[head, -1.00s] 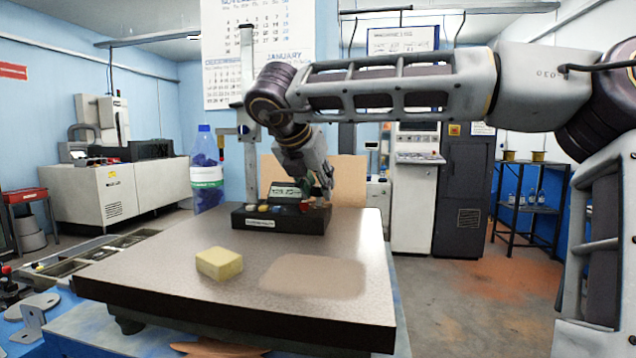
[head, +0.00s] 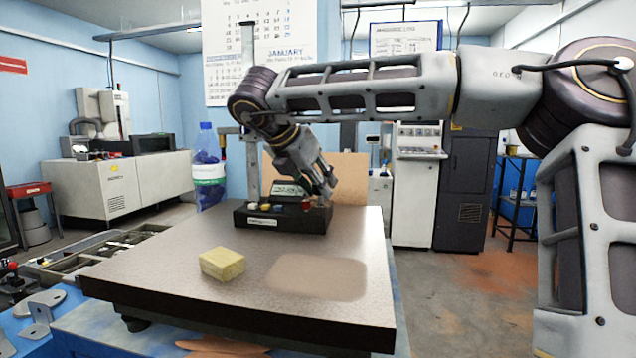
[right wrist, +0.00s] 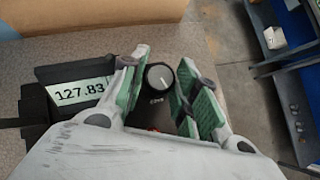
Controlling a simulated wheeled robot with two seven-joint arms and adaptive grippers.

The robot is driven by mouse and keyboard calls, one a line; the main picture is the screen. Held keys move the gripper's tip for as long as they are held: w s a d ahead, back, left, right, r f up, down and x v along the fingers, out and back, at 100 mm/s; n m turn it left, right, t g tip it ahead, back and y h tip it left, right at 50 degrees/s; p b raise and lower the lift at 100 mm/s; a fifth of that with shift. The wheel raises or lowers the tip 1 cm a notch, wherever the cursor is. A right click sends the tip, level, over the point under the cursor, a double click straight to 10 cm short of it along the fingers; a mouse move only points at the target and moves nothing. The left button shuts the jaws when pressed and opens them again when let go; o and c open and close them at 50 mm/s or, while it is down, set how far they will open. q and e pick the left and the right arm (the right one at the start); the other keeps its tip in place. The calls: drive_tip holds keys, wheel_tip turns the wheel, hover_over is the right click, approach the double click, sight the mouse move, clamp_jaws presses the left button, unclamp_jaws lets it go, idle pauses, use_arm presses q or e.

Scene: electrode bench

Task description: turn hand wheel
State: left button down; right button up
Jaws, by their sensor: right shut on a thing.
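A dark control box (head: 285,218) with a small display (head: 288,188) stands at the back of the grey surface plate. In the right wrist view the display (right wrist: 82,92) reads 127.83. The hand wheel (right wrist: 160,77) shows there as a small round black knob with a pale grey face and a line mark. My right gripper (head: 325,190) comes down on the right end of the box and hides the wheel in the head view. My left gripper is out of view.
A yellow sponge-like block (head: 222,264) lies on the front left of the surface plate (head: 200,303). A bottle with blue contents (head: 207,170) stands behind the plate's left side. A tall post (head: 250,110) rises behind the box. The plate's front and right are clear.

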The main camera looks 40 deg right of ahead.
drive_tip(key=o, duration=0.7)
drive_tip(key=shift+a+r, duration=0.15)
drive_tip(key=shift+v, duration=3.75)
drive_tip(key=shift+o, duration=0.2)
